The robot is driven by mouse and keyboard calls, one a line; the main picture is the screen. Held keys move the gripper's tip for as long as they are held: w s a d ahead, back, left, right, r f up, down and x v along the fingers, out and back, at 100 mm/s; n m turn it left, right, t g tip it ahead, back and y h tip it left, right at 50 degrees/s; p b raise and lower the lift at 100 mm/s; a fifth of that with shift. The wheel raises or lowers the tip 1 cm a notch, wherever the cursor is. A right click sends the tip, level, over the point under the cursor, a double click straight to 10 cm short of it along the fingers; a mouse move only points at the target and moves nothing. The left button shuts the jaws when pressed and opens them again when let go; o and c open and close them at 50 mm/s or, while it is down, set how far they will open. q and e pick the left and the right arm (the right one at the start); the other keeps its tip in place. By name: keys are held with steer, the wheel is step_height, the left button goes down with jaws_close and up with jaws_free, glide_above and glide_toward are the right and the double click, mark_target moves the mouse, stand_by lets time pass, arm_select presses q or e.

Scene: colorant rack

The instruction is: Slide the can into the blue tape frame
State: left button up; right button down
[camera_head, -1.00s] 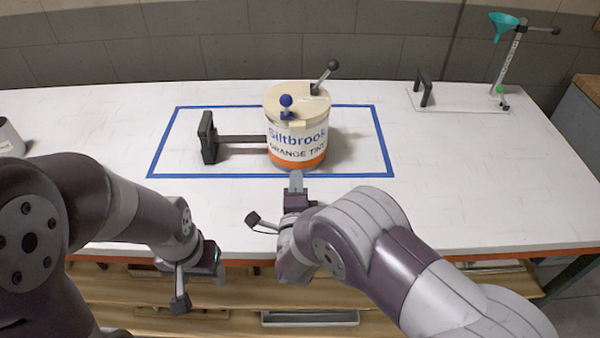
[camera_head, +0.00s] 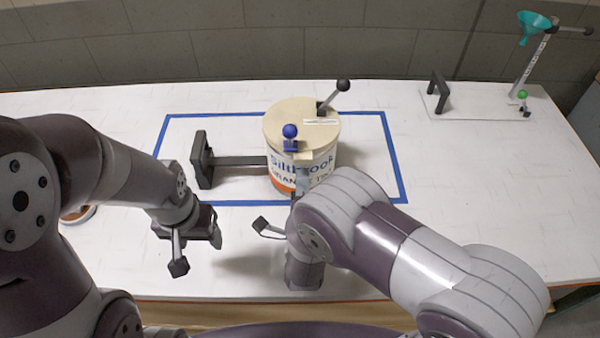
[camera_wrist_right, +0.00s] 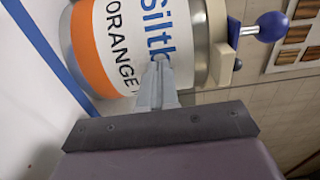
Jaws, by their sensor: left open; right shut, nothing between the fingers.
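The can (camera_head: 285,172), labelled Siltbrook Orange Tint, stands upright inside the blue tape frame (camera_head: 398,180) on the white table. It has a cream lid, a blue knob, a black-knobbed lever and a dark side handle (camera_head: 203,160) on its left. The can also fills the upper part of the right wrist view (camera_wrist_right: 140,35). My right gripper (camera_head: 301,182) is shut and empty, its fingertips (camera_wrist_right: 160,66) at the can's near side, touching or nearly so. My left gripper (camera_head: 216,232) is open and empty, left of the can near the frame's front edge.
A stand with a teal funnel (camera_head: 534,27) and a white base plate (camera_head: 470,103) are at the back right. A round container (camera_head: 80,214) is partly hidden behind my left arm. The table's right side is clear.

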steer(key=shift+s+d, duration=0.1)
steer(key=shift+s, duration=0.05)
steer(key=w+b, duration=0.4)
steer(key=w, duration=0.3)
steer(key=shift+w+r, duration=0.1)
steer(key=shift+w, duration=0.3)
